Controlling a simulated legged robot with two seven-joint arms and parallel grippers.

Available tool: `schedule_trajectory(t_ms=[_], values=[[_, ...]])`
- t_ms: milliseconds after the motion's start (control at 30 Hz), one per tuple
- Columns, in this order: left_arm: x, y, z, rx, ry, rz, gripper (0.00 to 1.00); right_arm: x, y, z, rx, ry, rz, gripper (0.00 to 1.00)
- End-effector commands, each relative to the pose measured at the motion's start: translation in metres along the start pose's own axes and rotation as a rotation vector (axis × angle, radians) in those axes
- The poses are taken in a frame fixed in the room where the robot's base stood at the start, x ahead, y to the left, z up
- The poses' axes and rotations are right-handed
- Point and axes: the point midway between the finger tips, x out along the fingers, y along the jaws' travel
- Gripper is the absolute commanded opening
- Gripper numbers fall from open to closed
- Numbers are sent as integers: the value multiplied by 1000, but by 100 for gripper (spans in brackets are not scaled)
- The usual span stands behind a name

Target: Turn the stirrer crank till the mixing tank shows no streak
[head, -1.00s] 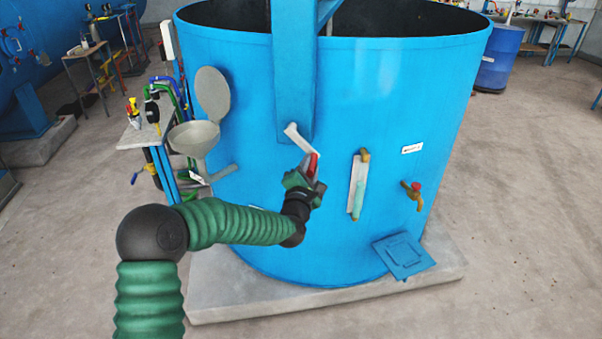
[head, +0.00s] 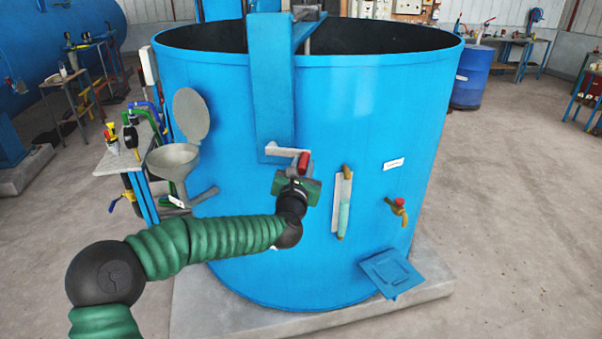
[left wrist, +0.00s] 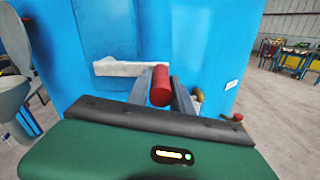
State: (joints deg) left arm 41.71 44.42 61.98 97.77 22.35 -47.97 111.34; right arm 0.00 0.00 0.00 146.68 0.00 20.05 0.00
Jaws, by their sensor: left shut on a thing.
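The blue mixing tank (head: 340,110) stands on a concrete plinth, open at the top with a dark inside. The stirrer crank (head: 282,151) is a pale arm with a red handle at the foot of the blue bracket on the tank's front. Its arm points right, close to level. My left gripper (head: 303,170) is shut on the red handle. In the left wrist view the red handle (left wrist: 160,86) sits between the two fingers. A sight glass (head: 343,204) with pale green in its lower part is on the tank's front. The tank's contents are hidden. My right gripper is not in view.
A grey funnel with a raised lid (head: 176,158) is on the tank's left. A small tap with a red knob (head: 398,205) and a blue hatch (head: 391,272) are on the right. A bench with valves (head: 118,160) stands at the left.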

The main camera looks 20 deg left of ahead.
Motion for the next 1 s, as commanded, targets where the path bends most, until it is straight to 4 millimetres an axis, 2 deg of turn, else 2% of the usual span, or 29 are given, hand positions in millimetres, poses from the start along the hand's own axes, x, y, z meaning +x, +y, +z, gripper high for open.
schedule_trajectory(t_ms=[100, 533, 567, 700, 1000], values=[[0, 0, 6, -17, -8, -2, 0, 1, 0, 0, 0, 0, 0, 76], [0, 1, 7, -24, -9, 1, 0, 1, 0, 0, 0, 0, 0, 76], [0, 1, 7, -24, -8, 1, 29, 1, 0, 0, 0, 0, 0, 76], [0, 2, 6, -25, -6, 1, 47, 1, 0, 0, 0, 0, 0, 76], [-1, 2, 4, -25, -4, 2, 48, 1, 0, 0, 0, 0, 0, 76]])
